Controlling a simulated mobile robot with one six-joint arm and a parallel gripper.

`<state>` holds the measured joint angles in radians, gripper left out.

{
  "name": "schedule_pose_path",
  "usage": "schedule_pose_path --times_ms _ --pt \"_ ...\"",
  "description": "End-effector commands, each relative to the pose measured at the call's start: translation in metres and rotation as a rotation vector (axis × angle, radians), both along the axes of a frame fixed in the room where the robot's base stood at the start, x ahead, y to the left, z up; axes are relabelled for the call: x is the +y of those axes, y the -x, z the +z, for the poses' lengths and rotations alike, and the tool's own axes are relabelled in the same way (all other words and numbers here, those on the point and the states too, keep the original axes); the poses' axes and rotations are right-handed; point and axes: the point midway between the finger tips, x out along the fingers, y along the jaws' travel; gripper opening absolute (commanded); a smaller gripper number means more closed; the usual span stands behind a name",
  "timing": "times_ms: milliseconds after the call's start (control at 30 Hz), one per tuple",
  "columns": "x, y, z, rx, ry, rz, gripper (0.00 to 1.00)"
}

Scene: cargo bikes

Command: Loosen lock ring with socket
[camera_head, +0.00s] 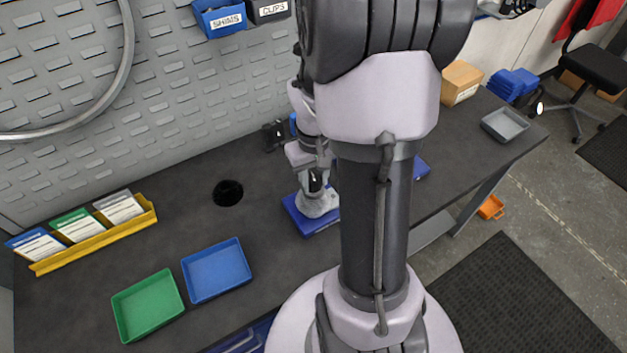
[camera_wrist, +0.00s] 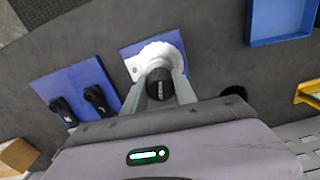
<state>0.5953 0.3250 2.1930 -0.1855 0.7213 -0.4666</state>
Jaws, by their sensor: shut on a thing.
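My gripper (camera_head: 316,182) points down over the workbench and is shut on a black socket (camera_wrist: 160,84). In the wrist view the socket sits between the two grey fingers, with a pale mark on its top. Below it is a pale grey round part with a toothed-looking edge (camera_wrist: 150,53), on a blue board (camera_wrist: 130,49). The round part (camera_head: 320,207) and its board (camera_head: 297,217) also show in the head view. The socket is over the middle of the round part and appears to meet it. The lock ring itself is hidden under the socket, so I cannot tell its state.
A second blue board (camera_wrist: 82,72) holds two black tools (camera_wrist: 97,99) beside the work. Green (camera_head: 148,305) and blue (camera_head: 216,270) trays and a yellow card rack (camera_head: 95,240) stand left. My arm hides the bench's middle.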

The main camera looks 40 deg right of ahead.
Motion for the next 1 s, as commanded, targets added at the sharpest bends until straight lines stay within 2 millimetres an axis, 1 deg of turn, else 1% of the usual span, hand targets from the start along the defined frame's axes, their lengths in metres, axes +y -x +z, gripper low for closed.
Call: schedule_pose_path --times_ms 33,200,300,567,667,900,1000 --pt "0.0019 0.0030 0.0003 0.009 -0.007 0.062 0.00" --pt "0.0017 0.0031 -0.0002 0.009 -0.007 0.292 0.00" --pt "0.0015 0.0031 -0.0013 0.008 -0.008 0.367 0.00" --pt "0.0014 0.0030 -0.0027 0.009 -0.007 0.385 0.00" --pt "0.0015 0.0032 -0.0015 0.008 -0.007 0.436 0.00" --pt "0.0014 0.0036 -0.0002 0.010 -0.010 0.771 0.00" --pt "0.0011 0.0033 -0.0007 0.008 -0.009 0.884 0.00"
